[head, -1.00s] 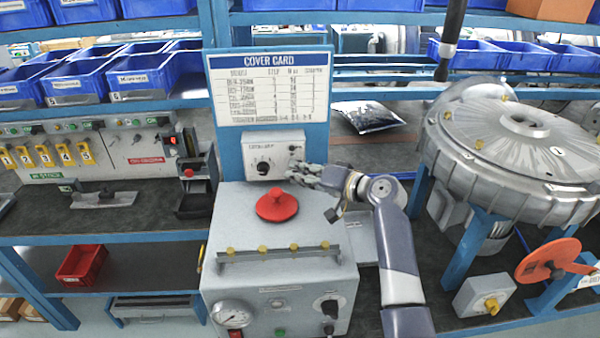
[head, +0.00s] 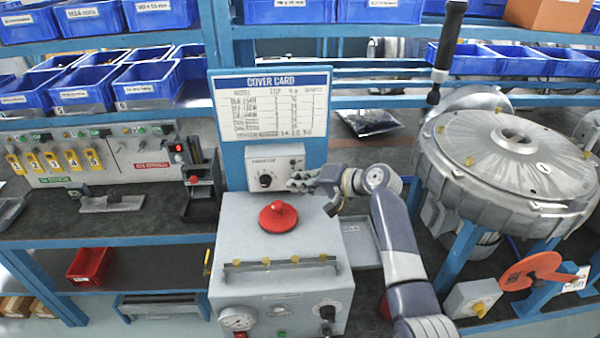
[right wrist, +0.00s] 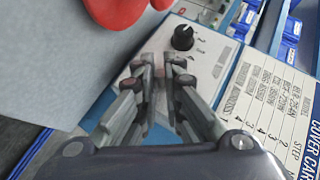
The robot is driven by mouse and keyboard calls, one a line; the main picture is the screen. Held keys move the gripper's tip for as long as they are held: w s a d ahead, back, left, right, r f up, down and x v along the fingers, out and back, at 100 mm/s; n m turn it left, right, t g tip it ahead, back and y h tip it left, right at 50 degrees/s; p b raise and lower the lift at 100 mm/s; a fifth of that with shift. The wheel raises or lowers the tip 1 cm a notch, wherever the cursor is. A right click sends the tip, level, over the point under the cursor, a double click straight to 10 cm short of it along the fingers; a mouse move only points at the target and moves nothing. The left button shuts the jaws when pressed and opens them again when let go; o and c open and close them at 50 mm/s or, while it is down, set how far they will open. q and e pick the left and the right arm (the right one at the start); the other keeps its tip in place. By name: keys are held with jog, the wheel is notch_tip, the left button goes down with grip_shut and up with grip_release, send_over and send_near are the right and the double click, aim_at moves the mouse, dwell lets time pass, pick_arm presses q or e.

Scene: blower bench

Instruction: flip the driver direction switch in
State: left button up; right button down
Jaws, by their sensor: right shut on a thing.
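The grey driver control box (head: 262,163) stands under the cover card, with a black knob (head: 265,180) at its left; it also shows in the right wrist view (right wrist: 203,72), with that knob (right wrist: 183,38) just beyond my fingertips. My right gripper (head: 294,184) is at the right part of the box's front face. In the right wrist view its fingers (right wrist: 160,64) are close together at the panel. They are shut on the direction switch, which they largely hide; its position cannot be read. A black driver (head: 443,55) hangs upright at the upper right. My left gripper is not in view.
A grey machine with a red knob (head: 278,215) on top stands just in front of the control box. The cover card (head: 272,107) rises behind it. A large round metal housing (head: 515,160) stands at right. Blue bins (head: 147,80) fill the left shelf.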

jog(key=shift+w+r+m+g+p, duration=0.1)
jog(key=shift+r+m+g+p, duration=0.3)
jog(key=shift+r+p, duration=0.4)
jog(key=shift+f+g+p, duration=0.25)
jog(key=shift+g+p, duration=0.05)
jog(key=shift+p, duration=0.15)
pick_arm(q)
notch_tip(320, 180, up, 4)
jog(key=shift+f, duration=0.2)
pick_arm(e)
jog(key=shift+h, duration=0.3)
jog(key=c, duration=2)
grip_release()
jog(key=shift+d+f, duration=0.1)
jog(key=v, duration=1.2)
jog(key=shift+w+d, duration=0.1)
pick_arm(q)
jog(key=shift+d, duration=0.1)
